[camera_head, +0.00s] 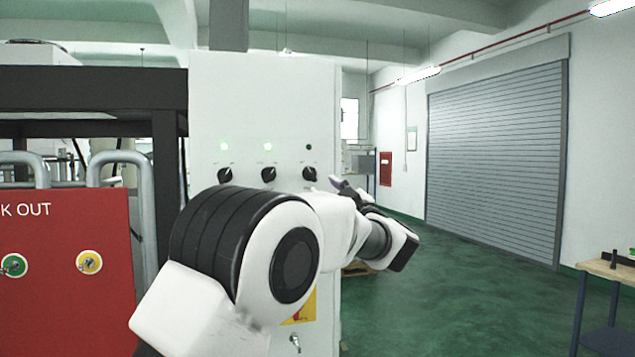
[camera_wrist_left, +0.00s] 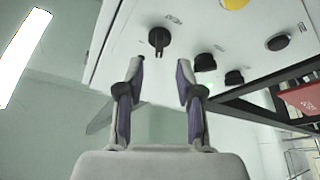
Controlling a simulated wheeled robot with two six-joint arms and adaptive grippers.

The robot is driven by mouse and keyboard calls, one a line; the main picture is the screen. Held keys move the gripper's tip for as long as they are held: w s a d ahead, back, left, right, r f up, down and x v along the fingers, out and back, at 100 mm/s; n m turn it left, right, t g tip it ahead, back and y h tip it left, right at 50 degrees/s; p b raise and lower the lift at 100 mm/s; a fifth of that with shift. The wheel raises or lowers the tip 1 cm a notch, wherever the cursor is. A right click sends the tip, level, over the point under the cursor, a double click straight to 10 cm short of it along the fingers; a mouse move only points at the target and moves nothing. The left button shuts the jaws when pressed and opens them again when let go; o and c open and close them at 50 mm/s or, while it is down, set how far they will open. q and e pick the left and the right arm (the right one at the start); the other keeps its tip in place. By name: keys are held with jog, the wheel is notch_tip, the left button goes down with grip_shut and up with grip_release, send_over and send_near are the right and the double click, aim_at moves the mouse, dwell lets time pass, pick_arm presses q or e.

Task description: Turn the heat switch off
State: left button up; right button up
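A white control cabinet (camera_head: 262,90) bears three black rotary knobs in a row: left (camera_head: 225,175), middle (camera_head: 268,174) and right (camera_head: 309,174). Lamps above the left and middle knobs glow green; the lamp (camera_head: 309,147) above the right knob is dark. Labels are too small to read, so I cannot tell which is the heat switch. My left gripper (camera_head: 340,184) is just right of the right knob. In the left wrist view, my left gripper (camera_wrist_left: 162,66) is open and empty, with a knob (camera_wrist_left: 159,40) just beyond and between its fingertips, apparently untouched. My right gripper is out of view.
My left arm covers the cabinet's lower front. A red lockout board (camera_head: 65,265) stands at the left, by a dark frame (camera_head: 95,90). A wooden table (camera_head: 608,269) is at far right. Green floor (camera_head: 465,300) is clear between.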

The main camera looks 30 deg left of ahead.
pick_arm(q)
jog(key=v, duration=0.5)
jog(key=shift+s+d+f, duration=0.15)
jog(key=shift+d, duration=0.2)
